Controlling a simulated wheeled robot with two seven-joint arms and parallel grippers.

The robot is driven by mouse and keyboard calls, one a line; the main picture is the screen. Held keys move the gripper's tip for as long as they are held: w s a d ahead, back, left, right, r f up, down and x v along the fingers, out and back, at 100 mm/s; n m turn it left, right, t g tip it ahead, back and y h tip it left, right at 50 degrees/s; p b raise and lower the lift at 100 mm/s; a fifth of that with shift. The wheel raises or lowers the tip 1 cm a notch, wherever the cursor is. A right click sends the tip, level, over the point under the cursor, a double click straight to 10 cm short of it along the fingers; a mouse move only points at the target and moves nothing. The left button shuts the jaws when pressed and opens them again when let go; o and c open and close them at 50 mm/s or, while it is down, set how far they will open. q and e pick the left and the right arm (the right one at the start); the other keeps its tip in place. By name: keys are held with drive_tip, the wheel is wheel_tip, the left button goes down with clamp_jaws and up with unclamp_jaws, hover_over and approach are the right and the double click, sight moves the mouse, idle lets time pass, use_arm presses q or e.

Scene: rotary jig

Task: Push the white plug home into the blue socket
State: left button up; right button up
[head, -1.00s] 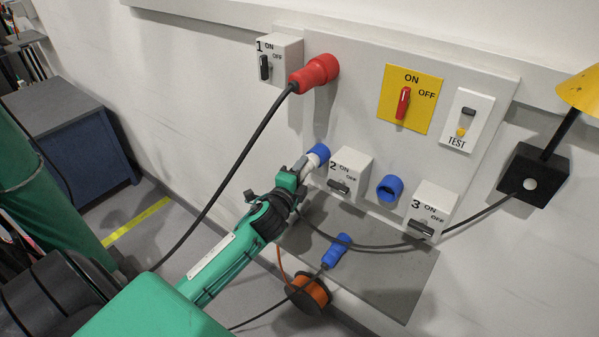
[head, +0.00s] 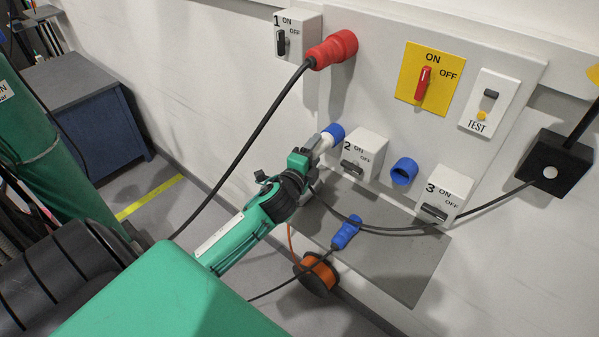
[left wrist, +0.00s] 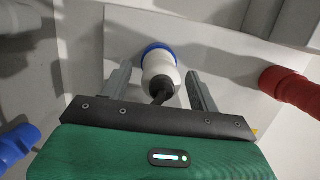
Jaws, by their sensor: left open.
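The white plug (head: 325,142) sits at the mouth of the blue socket (head: 336,132), left of switch box 2 on the wall panel. In the left wrist view the plug (left wrist: 160,72) stands in front of the blue ring (left wrist: 155,48), its dark cable end toward my palm. How deep it sits is hard to tell. My left gripper (head: 311,155) is open; its fingers (left wrist: 158,88) stand on either side of the plug with visible gaps. In the head view the gripper hides part of the plug. My right gripper is not in view.
A red plug (head: 332,50) with a dark cable sits above. Switch boxes 2 (head: 362,155) and 3 (head: 443,194) flank an empty blue socket (head: 404,171). A blue connector (head: 346,232) lies over the grey shelf (head: 390,262); an orange reel (head: 316,274) is below.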

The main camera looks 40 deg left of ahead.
use_arm(q)
drive_tip(key=s+d+b, duration=0.1)
drive_tip(key=s+b, duration=0.3)
drive_tip(key=s, duration=0.7)
drive_tip(key=shift+s+d, duration=0.3)
drive_tip(key=shift+s, duration=0.1)
